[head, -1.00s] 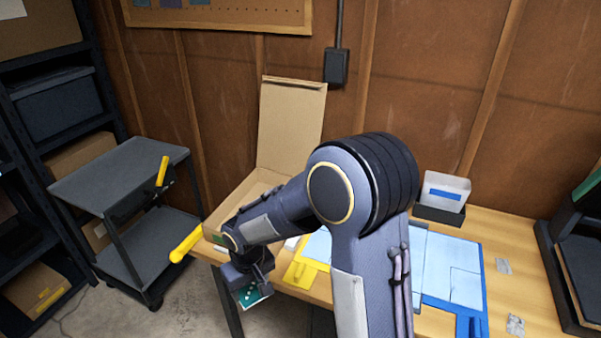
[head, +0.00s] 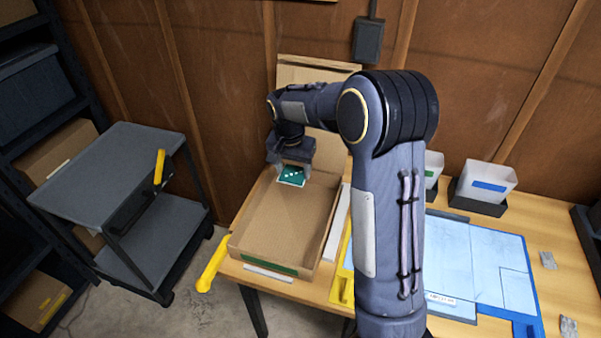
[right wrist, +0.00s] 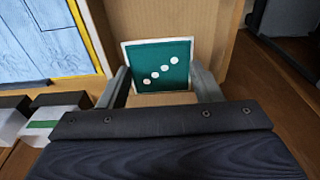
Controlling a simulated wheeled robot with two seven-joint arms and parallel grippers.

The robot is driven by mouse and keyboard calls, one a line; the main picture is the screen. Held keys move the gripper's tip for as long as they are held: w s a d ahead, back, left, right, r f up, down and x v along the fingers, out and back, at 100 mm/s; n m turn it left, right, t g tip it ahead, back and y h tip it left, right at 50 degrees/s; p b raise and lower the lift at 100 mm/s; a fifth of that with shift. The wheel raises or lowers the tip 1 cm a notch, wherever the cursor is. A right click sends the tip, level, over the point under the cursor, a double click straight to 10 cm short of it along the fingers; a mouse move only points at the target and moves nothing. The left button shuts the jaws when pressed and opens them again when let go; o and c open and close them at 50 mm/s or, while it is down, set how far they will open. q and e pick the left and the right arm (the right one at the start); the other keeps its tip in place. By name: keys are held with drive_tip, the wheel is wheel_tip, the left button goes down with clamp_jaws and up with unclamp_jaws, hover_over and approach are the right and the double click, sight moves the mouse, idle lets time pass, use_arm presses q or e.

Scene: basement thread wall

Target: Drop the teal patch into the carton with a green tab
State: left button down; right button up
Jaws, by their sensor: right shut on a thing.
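The teal patch (head: 291,175) has a pale border and a row of white dots. My right gripper (head: 292,172) is shut on it and holds it over the back part of the open carton. The patch (right wrist: 160,66) also shows between the two fingers in the right wrist view. The carton (head: 285,222) is a shallow cardboard box with its lid raised at the back. A green tab (head: 269,265) is on its front wall. The carton's inside looks empty where I can see it. My left gripper is not in view.
A grey cart (head: 115,175) stands left of the table. A yellow handle (head: 213,264) juts out at the table's left edge. A blue-edged mat (head: 480,265) lies to the right. White bins with a green label (head: 432,170) and a blue label (head: 488,185) stand behind it.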

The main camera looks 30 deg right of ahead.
drive_tip(key=shift+w+f, duration=0.1)
drive_tip(key=shift+w, duration=0.05)
drive_tip(key=shift+a+f+b, duration=0.1)
drive_tip(key=shift+f+b, duration=0.2)
drive_tip(key=shift+b, duration=0.1)
wheel_tip(320, 180, down, 5)
drive_tip(key=b, duration=0.4)
drive_tip(key=o, duration=1)
drive_tip(key=shift+r, duration=0.1)
drive_tip(key=r, duration=0.7)
drive_tip(key=shift+s+a+r, duration=0.35)
drive_tip(key=shift+s, duration=0.05)
